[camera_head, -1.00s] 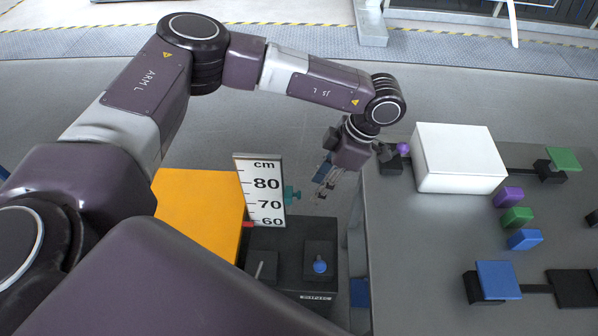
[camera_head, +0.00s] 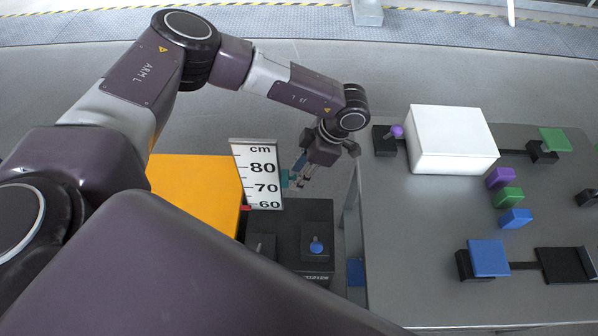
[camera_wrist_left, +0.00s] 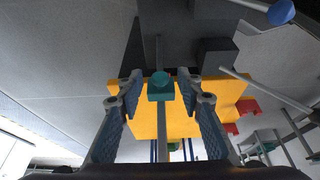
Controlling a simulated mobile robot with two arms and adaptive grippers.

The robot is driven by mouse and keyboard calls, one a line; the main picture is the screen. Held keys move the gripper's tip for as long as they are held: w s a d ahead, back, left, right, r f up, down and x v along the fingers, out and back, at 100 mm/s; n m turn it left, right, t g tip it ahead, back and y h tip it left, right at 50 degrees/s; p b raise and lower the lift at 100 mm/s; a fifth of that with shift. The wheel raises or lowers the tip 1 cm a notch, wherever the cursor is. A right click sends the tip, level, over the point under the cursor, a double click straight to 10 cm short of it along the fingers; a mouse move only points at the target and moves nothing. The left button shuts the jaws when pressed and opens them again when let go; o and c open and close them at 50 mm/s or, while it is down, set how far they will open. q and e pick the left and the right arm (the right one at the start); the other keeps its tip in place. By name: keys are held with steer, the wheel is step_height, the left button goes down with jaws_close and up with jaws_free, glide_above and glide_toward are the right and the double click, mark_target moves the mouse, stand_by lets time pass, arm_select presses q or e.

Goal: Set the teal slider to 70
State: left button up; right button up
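The teal slider (camera_head: 285,178) sits at the right edge of a white cm scale (camera_head: 257,174) marked 80, 70 and 60. In the head view it appears level with the stretch between the 80 and 70 labels. My left gripper (camera_head: 296,180) is right beside it, coming from the right. In the left wrist view the teal slider's knob (camera_wrist_left: 160,87) lies between the two open fingers (camera_wrist_left: 160,77), with a gap on each side. A thin rod runs behind the knob. My right gripper is not in view.
A yellow-orange block (camera_head: 195,190) stands left of the scale. A red marker (camera_head: 246,208) is near 60. Below is a dark box with a blue knob (camera_head: 316,247). A grey table (camera_head: 420,220) with a white box (camera_head: 452,139) stands to the right.

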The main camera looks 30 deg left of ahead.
arm_select(q)
jaws_close()
step_height(320, 180, down, 4)
steer(key=b, duration=0.3)
steer(key=shift+f, duration=0.25)
jaws_free()
steer(key=shift+r, duration=0.1)
